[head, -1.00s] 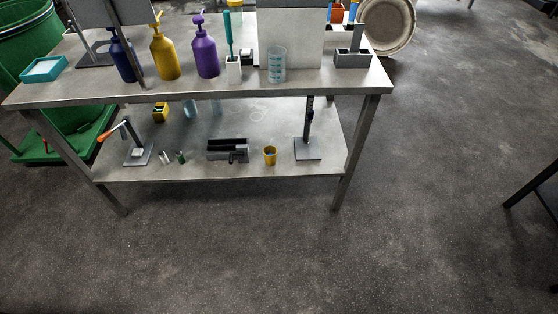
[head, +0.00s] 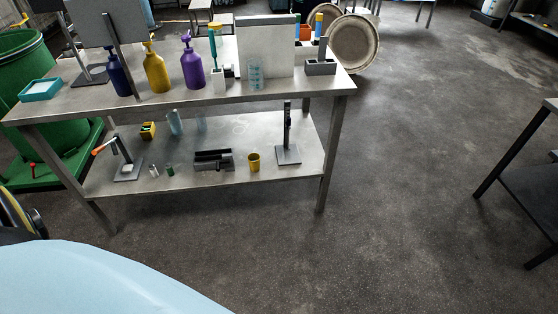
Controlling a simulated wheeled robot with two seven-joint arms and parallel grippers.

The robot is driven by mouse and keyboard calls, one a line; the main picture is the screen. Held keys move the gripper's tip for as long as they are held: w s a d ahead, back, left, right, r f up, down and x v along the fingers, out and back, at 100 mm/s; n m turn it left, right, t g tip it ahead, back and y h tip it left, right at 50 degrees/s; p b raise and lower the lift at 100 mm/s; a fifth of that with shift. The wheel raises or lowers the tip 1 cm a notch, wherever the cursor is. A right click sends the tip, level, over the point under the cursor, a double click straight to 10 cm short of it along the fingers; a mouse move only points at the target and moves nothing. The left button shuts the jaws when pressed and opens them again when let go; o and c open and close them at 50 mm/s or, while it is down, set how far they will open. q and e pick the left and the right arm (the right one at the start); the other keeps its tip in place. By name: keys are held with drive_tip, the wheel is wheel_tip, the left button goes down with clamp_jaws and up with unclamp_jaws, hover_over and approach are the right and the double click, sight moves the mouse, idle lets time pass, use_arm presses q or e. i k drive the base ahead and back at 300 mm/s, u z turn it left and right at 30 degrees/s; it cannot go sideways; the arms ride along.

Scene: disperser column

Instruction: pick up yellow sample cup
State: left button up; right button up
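The yellow sample cup (head: 254,162) stands upright on the lower shelf of the steel table, near the shelf's front edge. It is between a dark grey vise-like block (head: 214,160) on its left and a black stand (head: 288,150) on its right. Neither of my grippers shows in the head view, so whether they are open or shut is hidden.
The tabletop (head: 190,100) above the shelf holds blue, yellow (head: 156,68) and purple (head: 192,66) pump bottles, a clear beaker and a white panel. A green bin (head: 48,100) stands at left. A dark table (head: 520,170) is at right. The floor in front is clear.

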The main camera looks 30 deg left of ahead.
sight(253, 159)
drive_tip(key=z, duration=0.35)
drive_tip(key=i, duration=1.8)
drive_tip(key=u, duration=1)
drive_tip(key=i, duration=0.95)
drive_tip(key=u, duration=1.35)
drive_tip(key=i, duration=0.2)
drive_tip(key=u, duration=0.05)
